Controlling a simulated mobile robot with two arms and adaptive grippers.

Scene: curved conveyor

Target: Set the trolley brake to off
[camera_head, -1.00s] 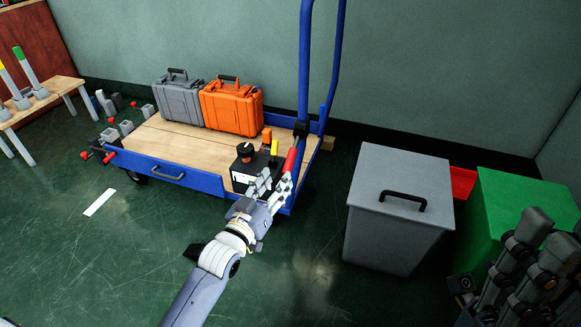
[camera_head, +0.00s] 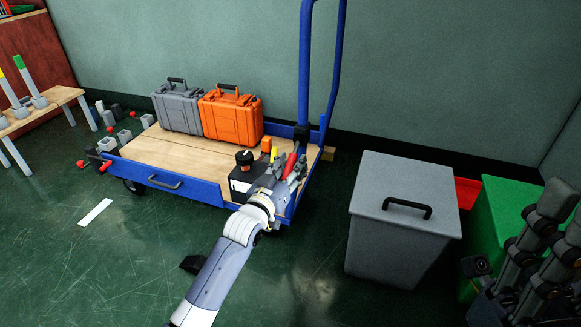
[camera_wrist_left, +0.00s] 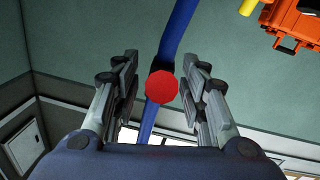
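The blue-framed trolley (camera_head: 207,192) has a wooden deck and a tall blue handle at its right end. A lever with a red grip (camera_head: 289,165) stands at the trolley's handle end; I take it for the brake. My left gripper (camera_head: 286,170) is at this lever. In the left wrist view the lever's round red end (camera_wrist_left: 161,86) sits between the fingers of my left gripper (camera_wrist_left: 162,88), with small gaps on both sides. The lever's lower part is hidden. My right gripper (camera_head: 550,240) is at the right edge, partly cut off, its fingers apart and empty.
A grey case (camera_head: 177,107) and an orange case (camera_head: 231,117) stand on the deck. A black box with a knob (camera_head: 243,178) sits beside my left gripper. A grey bin (camera_head: 400,225) and a green bin (camera_head: 490,225) stand right.

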